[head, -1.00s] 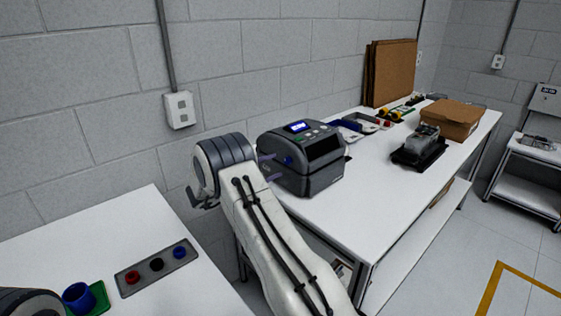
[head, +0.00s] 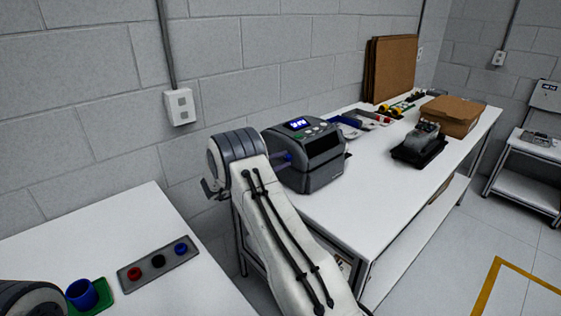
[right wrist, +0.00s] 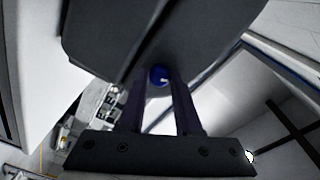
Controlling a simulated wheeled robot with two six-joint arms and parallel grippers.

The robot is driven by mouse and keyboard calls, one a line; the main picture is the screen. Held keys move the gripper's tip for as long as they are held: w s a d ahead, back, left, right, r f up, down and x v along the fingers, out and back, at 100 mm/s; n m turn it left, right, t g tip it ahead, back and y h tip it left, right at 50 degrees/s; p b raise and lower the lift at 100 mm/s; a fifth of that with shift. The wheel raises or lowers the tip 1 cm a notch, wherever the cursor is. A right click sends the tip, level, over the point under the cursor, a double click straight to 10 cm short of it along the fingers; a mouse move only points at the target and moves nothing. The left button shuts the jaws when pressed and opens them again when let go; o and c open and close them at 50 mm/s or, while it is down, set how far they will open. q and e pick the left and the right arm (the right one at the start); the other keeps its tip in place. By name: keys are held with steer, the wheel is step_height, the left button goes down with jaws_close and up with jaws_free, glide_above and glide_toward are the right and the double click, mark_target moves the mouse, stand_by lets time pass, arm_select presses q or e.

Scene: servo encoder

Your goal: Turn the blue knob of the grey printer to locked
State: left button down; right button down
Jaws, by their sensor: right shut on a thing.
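The grey printer (head: 322,148) with a lit blue display stands at the near left end of the long white table. Its blue knob (head: 288,157) is on its left side and also shows in the right wrist view (right wrist: 158,75). My right gripper (head: 284,162) reaches the knob from the left. In the right wrist view its two fingers (right wrist: 159,82) are closed on the knob, one on each side. I cannot read the knob's locked mark. My left gripper is out of view; only part of my left arm shows at the lower left corner.
A white table (head: 90,235) at the left holds a grey strip (head: 159,261) with red, black and blue knobs, and a blue cup (head: 81,293) on a green base. Behind the printer are trays, a black device (head: 420,147) and a cardboard box (head: 452,115).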

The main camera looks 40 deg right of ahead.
steer(key=n, duration=0.3)
steer(key=shift+f, duration=0.1)
steer(key=n, duration=0.3)
steer(key=shift+n+h+p, duration=0.3)
steer(key=shift+n+p, duration=0.05)
steer(key=shift+n, duration=0.05)
steer(key=n, duration=0.3)
steer(key=shift+s+n+t+p, duration=0.1)
steer(key=shift+n+t+p, duration=0.2)
steer(key=shift+t+p, duration=0.1)
steer(key=shift+f+n+t+p, duration=0.15)
steer(key=shift+n+t+p, duration=0.25)
steer(key=shift+n, duration=1.6)
steer(key=c, duration=0.6)
jaws_free()
